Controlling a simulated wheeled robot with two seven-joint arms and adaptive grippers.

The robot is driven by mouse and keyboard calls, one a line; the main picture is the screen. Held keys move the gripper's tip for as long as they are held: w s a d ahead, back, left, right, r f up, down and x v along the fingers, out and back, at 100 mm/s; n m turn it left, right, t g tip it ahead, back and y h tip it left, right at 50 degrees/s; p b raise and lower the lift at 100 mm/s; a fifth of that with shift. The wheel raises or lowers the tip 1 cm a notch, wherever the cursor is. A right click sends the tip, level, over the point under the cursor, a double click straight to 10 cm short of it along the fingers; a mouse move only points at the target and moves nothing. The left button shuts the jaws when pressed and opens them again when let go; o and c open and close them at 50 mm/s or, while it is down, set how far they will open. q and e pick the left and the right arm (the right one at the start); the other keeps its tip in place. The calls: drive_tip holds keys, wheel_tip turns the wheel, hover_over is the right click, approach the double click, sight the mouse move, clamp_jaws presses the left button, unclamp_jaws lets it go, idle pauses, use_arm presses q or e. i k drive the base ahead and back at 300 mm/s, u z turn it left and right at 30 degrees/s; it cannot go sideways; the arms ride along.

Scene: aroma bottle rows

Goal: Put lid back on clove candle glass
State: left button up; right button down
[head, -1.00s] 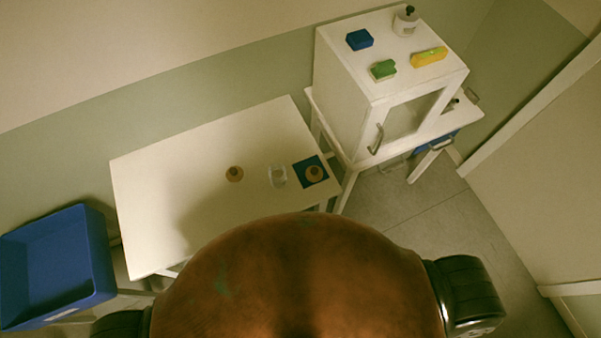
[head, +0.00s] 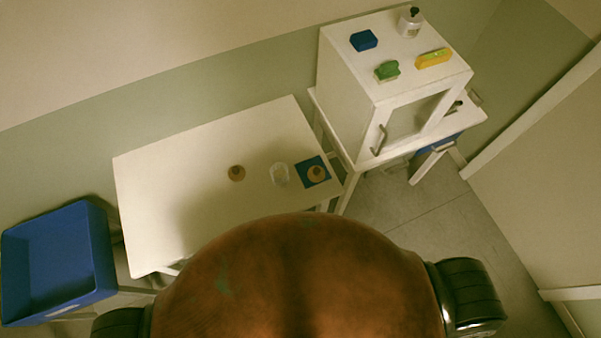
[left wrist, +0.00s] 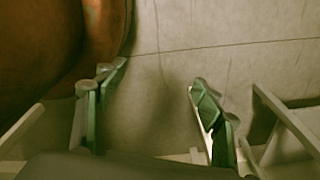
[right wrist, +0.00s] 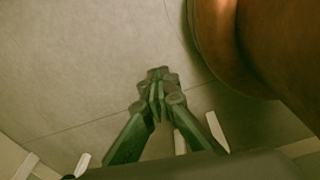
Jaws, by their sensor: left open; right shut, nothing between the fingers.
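A clear glass (head: 279,174) stands on the white table in the head view. To its right a round tan, lid-like piece (head: 317,174) lies on a dark blue square mat (head: 308,164). A similar round tan piece (head: 237,173) lies on the bare table to the glass's left. I cannot tell which is the clove glass's lid, and no label is readable. My left gripper (left wrist: 157,82) is open and empty over the floor in the left wrist view. My right gripper (right wrist: 158,75) is shut and empty over the floor in the right wrist view. Neither gripper shows in the head view.
The white table (head: 170,190) has free room on its left. A blue bin (head: 60,262) stands at the left. A white cabinet (head: 345,85) at the right carries a blue block (head: 363,40), a green item (head: 387,71), a yellow item (head: 433,58) and a bottle (head: 410,24).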

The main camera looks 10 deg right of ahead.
sight(279, 171)
drive_tip(key=z, duration=1.55)
drive_tip(key=k, duration=1.05)
drive_tip(key=u, duration=1.4)
drive_tip(key=i, duration=0.5)
drive_tip(key=z, duration=0.1)
